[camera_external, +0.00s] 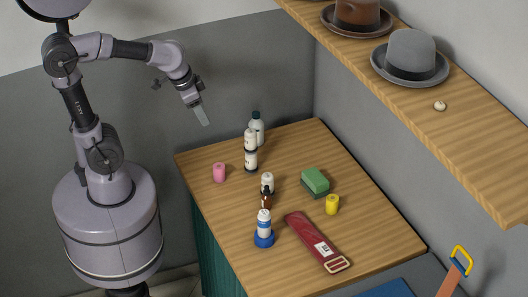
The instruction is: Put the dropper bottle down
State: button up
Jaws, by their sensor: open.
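A small brown dropper bottle (266,201) with a dark top stands upright on the wooden table (300,150), near its middle. A white container (267,180) is right behind it, and a white and blue bottle (264,226) stands in front. They overlap in this view, so I cannot tell whether they touch. My gripper (203,116) is open and points down, high above and to the left of the table's back part, well apart from the dropper bottle. No held object can be made out in it.
White containers (250,152) and a dark-capped bottle (257,129) stand at the back. A pink spool (219,173), green sponge (315,182), yellow spool (332,204) and red strap (317,241) lie around. A shelf with hats (410,58) overhangs at right. The table's right back is clear.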

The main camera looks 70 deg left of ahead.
jog(key=s+m, duration=0.1)
jog(key=s, duration=0.2)
jog(key=s+a+m+t, duration=0.1)
jog(key=s, duration=0.4)
jog(key=shift+s+a+r+m+t+y, duration=0.3)
jog(key=shift+s+a+m+y, duration=0.05)
jog(key=shift+m+y, duration=0.05)
jog(key=shift+c, duration=1.4)
jog(key=shift+f, duration=0.1)
jog(key=shift+c, duration=1.3)
jog(key=shift+w, duration=0.1)
